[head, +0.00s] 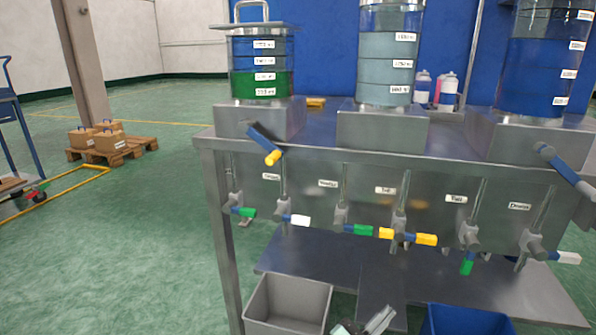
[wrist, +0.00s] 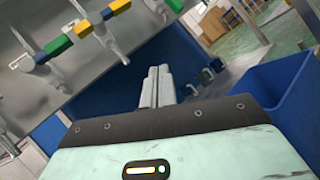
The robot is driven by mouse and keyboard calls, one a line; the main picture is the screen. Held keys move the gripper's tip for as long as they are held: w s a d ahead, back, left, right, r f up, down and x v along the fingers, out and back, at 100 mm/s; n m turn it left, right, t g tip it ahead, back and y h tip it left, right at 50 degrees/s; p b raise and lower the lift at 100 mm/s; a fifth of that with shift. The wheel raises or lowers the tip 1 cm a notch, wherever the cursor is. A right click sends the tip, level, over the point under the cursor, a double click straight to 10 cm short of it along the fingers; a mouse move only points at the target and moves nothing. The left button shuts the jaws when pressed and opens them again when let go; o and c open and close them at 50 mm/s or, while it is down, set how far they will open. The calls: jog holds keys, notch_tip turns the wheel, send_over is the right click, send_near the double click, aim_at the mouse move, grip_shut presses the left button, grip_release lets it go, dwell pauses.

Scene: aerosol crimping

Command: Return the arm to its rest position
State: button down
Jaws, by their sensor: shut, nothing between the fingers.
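My gripper (wrist: 157,88) shows in the wrist view with its two grey fingers together and nothing between them. In the head view a small part of my gripper (head: 378,322) shows at the bottom edge, below the lower shelf and between the grey bin and the blue bin. The rest of my arm is out of the head view. The fingers appear clear of the valves and of both bins.
A metal bench (head: 440,158) carries tanks and a row of valves with coloured handles (head: 425,239). A grey bin (head: 287,306) and a blue bin (head: 470,320) stand low in front; a blue bin (wrist: 280,97) is close beside my gripper. Open green floor (head: 130,240) lies left.

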jog(key=s+d+f+m+g+y, duration=0.2)
jog(key=s+d+m+g, duration=0.3)
jog(key=g, duration=0.4)
jog(key=s+a+r+m+g+y, duration=0.2)
jog(key=s+a+g+y, duration=0.1)
jog(key=s+g+y, duration=0.4)
jog(key=s+a+r+m+y, duration=0.2)
jog(key=s+a+r+y, duration=0.4)
jog(key=r, duration=0.4)
jog(key=s+r+t+y+p, duration=0.1)
jog(key=s+r+y+p, duration=0.1)
jog(key=r+p, duration=1.5)
jog(key=s+r+m+t+y+p, duration=0.1)
jog(key=s+r+t+y+p, duration=0.1)
jog(key=r+p, duration=1.6)
notch_tip(320, 180, up, 10)
jog(key=shift+s+a+r+m+y+p, duration=0.15)
jog(key=shift+a+r+m+y+p, duration=0.1)
jog(key=shift+a+m+y+p, duration=0.05)
